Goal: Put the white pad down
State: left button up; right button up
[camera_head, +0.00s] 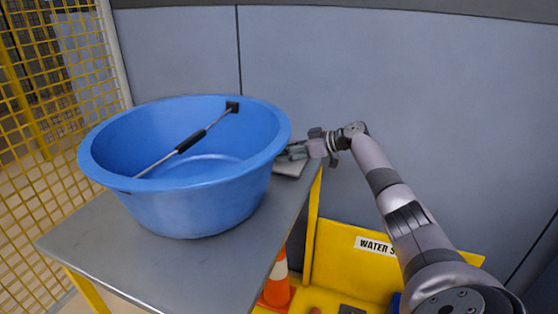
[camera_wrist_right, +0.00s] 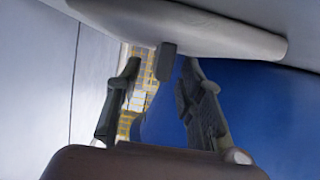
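The white pad (camera_head: 290,168) looks pale grey and lies flat on the grey table (camera_head: 170,268) at its far right corner, beside the blue tub. In the right wrist view the pad (camera_wrist_right: 190,25) spans the top, with a small dark block (camera_wrist_right: 166,62) sticking out from it. My right gripper (camera_head: 297,152) is just over the pad, close to the tub's right side, and partly hides it. In the wrist view its two fingers are spread, and the dark block shows between their tips with gaps on both sides. My left gripper is not in view.
The large blue tub (camera_head: 200,205) fills most of the table. A rod with a dark grip (camera_head: 190,141) lies across it. A yellow mesh fence (camera_head: 50,110) stands at left, a grey wall (camera_head: 400,80) behind. An orange cone (camera_head: 277,288) and yellow bin (camera_head: 345,262) stand right of the table.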

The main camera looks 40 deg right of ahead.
jog(key=shift+w, duration=0.15)
jog(key=shift+c, duration=0.6)
grip_shut()
